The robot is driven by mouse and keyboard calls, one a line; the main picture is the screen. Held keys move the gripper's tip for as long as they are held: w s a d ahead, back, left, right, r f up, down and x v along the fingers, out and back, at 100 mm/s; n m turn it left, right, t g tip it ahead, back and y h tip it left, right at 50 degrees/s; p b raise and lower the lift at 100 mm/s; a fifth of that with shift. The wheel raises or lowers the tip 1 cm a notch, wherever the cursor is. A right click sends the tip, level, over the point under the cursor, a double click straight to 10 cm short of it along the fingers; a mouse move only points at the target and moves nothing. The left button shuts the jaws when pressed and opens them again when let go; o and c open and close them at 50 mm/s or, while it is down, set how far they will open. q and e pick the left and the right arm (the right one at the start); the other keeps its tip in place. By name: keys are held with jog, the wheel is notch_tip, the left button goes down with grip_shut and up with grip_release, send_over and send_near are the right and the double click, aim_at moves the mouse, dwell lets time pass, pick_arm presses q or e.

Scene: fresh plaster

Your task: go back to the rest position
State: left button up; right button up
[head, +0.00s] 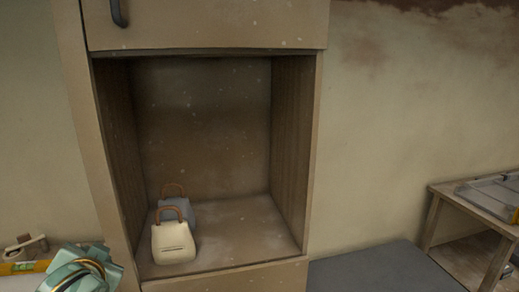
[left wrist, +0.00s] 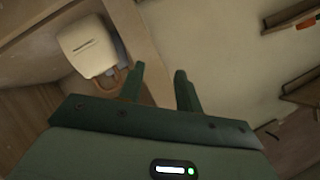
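My left gripper (left wrist: 160,69) shows in the left wrist view with its two dark green fingers apart and nothing between them. It is open and empty. In that view a cream bag (left wrist: 88,42) with a brown handle is at the upper left, apart from the fingers. In the head view the cream bag (head: 173,243) stands upright on the floor of an open cabinet compartment (head: 245,222). A teal part of my left arm shows at the lower left corner; its fingers cannot be made out there. My right gripper is in neither view.
A grey bag (head: 180,212) stands behind the cream one, partly hidden. The cabinet's side post (head: 88,150) lies between the compartment and my left arm. A yellow level (head: 22,268) lies at the far left. A wooden table (head: 472,205) stands at the right.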

pick_arm(q)
jog(key=s+d+f+m+g+h, duration=0.1)
jog(key=s+d+f+m+g, duration=0.1)
jog(key=s+f, duration=0.85)
jog(key=s+d+f+m+g+h, duration=0.1)
jog(key=s+d+f+m+g, duration=0.15)
jog(key=s+f, duration=0.8)
jog(key=s+d+f+g+h+b, duration=0.1)
jog(key=s+d+f+g+h, duration=0.15)
jog(key=f, duration=1.15)
jog(key=s+d+f+g+h+b, duration=0.15)
jog(key=s+f, duration=0.25)
jog(key=f, duration=1)
jog(key=s+f+n+g, duration=0.2)
jog(key=s+f+n, duration=0.1)
jog(key=s+f, duration=1.2)
jog(key=s, duration=0.3)
jog(key=shift+s+a, duration=0.15)
jog(key=shift+s, duration=0.25)
